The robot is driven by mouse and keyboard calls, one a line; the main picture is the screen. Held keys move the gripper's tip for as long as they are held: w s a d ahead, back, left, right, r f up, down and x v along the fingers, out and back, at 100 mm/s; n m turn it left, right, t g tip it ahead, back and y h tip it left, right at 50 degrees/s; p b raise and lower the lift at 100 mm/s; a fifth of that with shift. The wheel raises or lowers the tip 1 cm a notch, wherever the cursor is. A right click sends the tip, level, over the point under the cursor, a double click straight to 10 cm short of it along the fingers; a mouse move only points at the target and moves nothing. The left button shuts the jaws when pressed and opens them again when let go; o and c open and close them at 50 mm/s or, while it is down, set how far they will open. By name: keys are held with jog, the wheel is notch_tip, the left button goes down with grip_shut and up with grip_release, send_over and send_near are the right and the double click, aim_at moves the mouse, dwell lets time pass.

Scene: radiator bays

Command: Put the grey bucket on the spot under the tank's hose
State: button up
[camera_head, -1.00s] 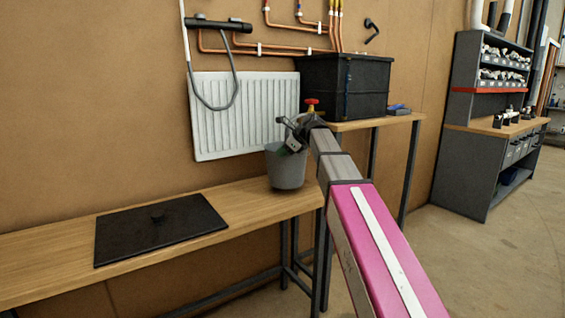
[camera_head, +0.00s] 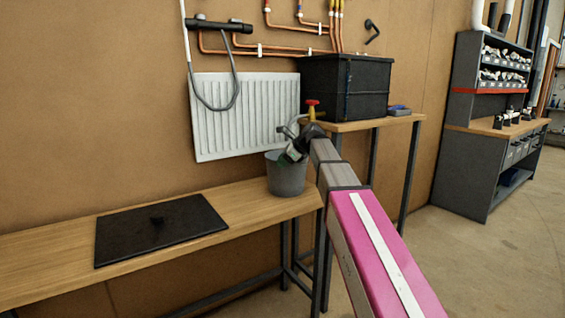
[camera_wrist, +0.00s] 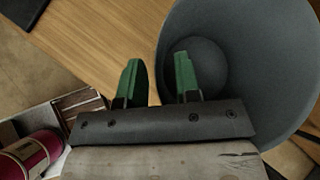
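The grey bucket (camera_head: 287,180) stands upright on the right end of the low wooden bench (camera_head: 250,200). In the wrist view the bucket (camera_wrist: 270,60) fills the upper right. My gripper (camera_head: 289,155) is at its rim. In the wrist view my green fingers (camera_wrist: 158,80) are apart, one outside the wall and one inside, with gaps to it. The black tank (camera_head: 345,88) sits on the taller stand at the right. A red-handled tap (camera_head: 312,104) and a short grey hose (camera_head: 290,127) show above the bucket, partly behind my gripper. No spot shows; the bucket may hide it.
A flat black mat (camera_head: 160,230) with a small knob lies on the bench to the left. A white radiator (camera_head: 240,115) hangs on the wall behind. The tank's stand (camera_head: 350,126) rises close to the right of the bucket. Bare bench lies between mat and bucket.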

jog(key=v, duration=1.2)
jog(key=s+d+f+n+h, duration=0.1)
jog(key=s+d+f+n, duration=0.15)
jog(key=f, duration=0.65)
jog(key=s+d+f+n+g+h, duration=0.1)
jog(key=s+f+n+h, duration=0.15)
jog(key=f, duration=0.65)
jog(key=s+d+f+n+h, duration=0.1)
jog(key=s+f+n, duration=0.2)
jog(key=f, duration=0.6)
jog(key=s+d+f+n+g+h, duration=0.1)
jog(key=s+d+f+n+h, duration=0.1)
jog(key=s+f+n, duration=0.3)
jog(key=s+d+f+n+g+h, duration=0.1)
jog(key=s+d+f+n, duration=0.4)
jog(key=s+f, duration=0.7)
notch_tip(320, 180, down, 4)
jog(key=shift+f+n+g+h, duration=0.1)
jog(key=shift+n+g+h, duration=0.2)
jog(key=shift+n+h, duration=0.4)
